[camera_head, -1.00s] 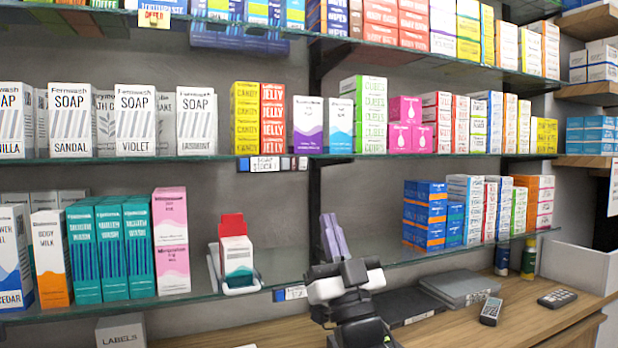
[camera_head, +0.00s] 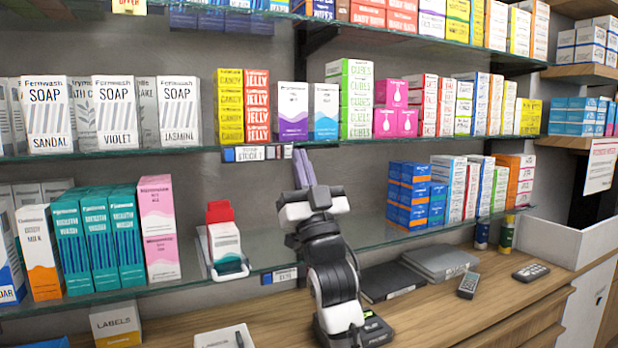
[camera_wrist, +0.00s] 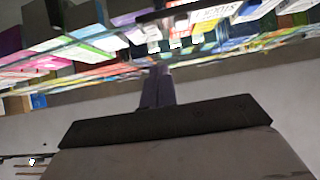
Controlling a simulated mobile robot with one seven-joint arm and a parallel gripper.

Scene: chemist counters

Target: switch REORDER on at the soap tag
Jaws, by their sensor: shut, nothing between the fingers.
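The soap tag (camera_head: 257,153) is a small white label on the front edge of the middle shelf, with a blue square at its left and small dark and purple parts at its right end. Its lettering and switch position are too small to read. My gripper (camera_head: 301,157) has purple fingers, shut and empty. They point up, with their tips just right of the tag's right end; I cannot tell whether they touch the shelf edge. In the wrist view the shut fingers (camera_wrist: 158,85) point toward a blurred, tilted shelf edge, where I cannot make out the tag.
Soap boxes (camera_head: 117,112) stand on the middle shelf above. A second tag (camera_head: 280,276) is on the lower shelf's edge. A red and white box (camera_head: 226,245) stands in a holder left of my arm. Dark and grey binders (camera_head: 440,262) lie on the wooden counter.

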